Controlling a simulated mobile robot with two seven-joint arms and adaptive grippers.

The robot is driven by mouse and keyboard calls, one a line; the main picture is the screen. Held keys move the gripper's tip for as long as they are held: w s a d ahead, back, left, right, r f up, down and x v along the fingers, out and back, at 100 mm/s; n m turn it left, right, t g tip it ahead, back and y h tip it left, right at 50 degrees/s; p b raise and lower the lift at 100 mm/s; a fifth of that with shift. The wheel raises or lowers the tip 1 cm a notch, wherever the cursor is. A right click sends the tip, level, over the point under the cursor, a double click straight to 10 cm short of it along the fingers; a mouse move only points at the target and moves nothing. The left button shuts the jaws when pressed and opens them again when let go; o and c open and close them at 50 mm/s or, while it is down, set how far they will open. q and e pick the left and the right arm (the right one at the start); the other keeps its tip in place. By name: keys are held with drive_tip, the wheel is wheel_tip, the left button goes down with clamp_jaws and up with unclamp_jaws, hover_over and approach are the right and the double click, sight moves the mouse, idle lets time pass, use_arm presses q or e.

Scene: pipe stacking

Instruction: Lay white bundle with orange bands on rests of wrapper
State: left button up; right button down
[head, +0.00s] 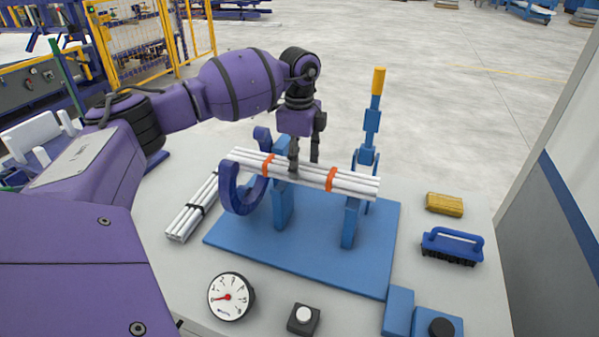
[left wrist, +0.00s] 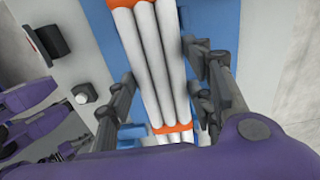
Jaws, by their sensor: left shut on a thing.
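The white bundle with orange bands (head: 312,175) is level above the blue wrapper base (head: 300,253), across its two upright rests (head: 351,222). I cannot tell whether it touches them or hangs just above. Its left end passes by the blue curved C-shaped arm (head: 238,192) of the wrapper. My left gripper (head: 304,165) points down and is shut on the bundle between the two bands. In the left wrist view the white pipes (left wrist: 160,62) run between the fingers, with an orange band (left wrist: 173,129) near the palm.
A white bundle with black bands (head: 193,207) lies left of the base. A dial gauge (head: 231,297) and a button box (head: 303,318) are in front. A blue brush (head: 452,246) and a yellow block (head: 444,204) lie right. An orange-topped blue lever (head: 373,115) stands behind the bundle's right end.

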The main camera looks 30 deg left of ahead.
sight(300, 165)
use_arm(q)
drive_tip(key=shift+f, duration=1.55)
drive_tip(key=shift+f, duration=0.15)
drive_tip(key=o, duration=1.6)
wheel_tip(300, 165, up, 12)
drive_tip(key=shift+r, duration=0.1)
